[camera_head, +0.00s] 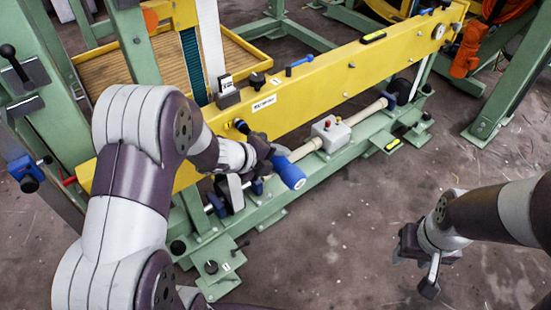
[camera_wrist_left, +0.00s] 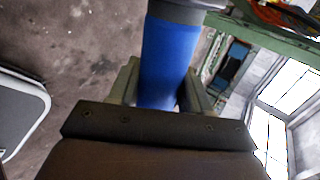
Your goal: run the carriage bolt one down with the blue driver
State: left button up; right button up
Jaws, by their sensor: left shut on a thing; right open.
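My left gripper (camera_head: 268,158) is shut on the blue driver (camera_head: 291,174), in front of the yellow beam and above the green base rail. The driver's thick blue end points down and to the right in the head view. In the left wrist view the blue driver (camera_wrist_left: 168,62) stands between the two fingers, with a grey collar at its upper end. Its working tip cannot be made out. I cannot tell which fastener is carriage bolt one. My right gripper (camera_head: 420,268) is open and empty above the floor at the right.
The long yellow beam (camera_head: 330,75) crosses behind my left gripper, with a small blue tool (camera_head: 299,63) on top. Green posts stand at left and right. The floor in front is clear.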

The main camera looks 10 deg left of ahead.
pick_arm(q)
jog(key=shift+w+a+r+p, duration=0.2)
jog(key=shift+w+a+p, duration=0.35)
jog(key=shift+w+a, duration=0.4)
dwell(2.5)
jog(key=shift+s, duration=0.1)
jog(key=shift+s+d+f+b, duration=0.1)
jog(key=shift+s+d+b, duration=0.25)
jog(key=shift+s+d, duration=0.25)
jog(key=shift+s+d+b, duration=0.25)
jog(key=shift+s+d, duration=0.25)
jog(key=shift+d, duration=0.2)
jog(key=shift+s+d+b, duration=0.25)
jog(key=shift+s+d, duration=0.25)
jog(key=shift+d, duration=0.15)
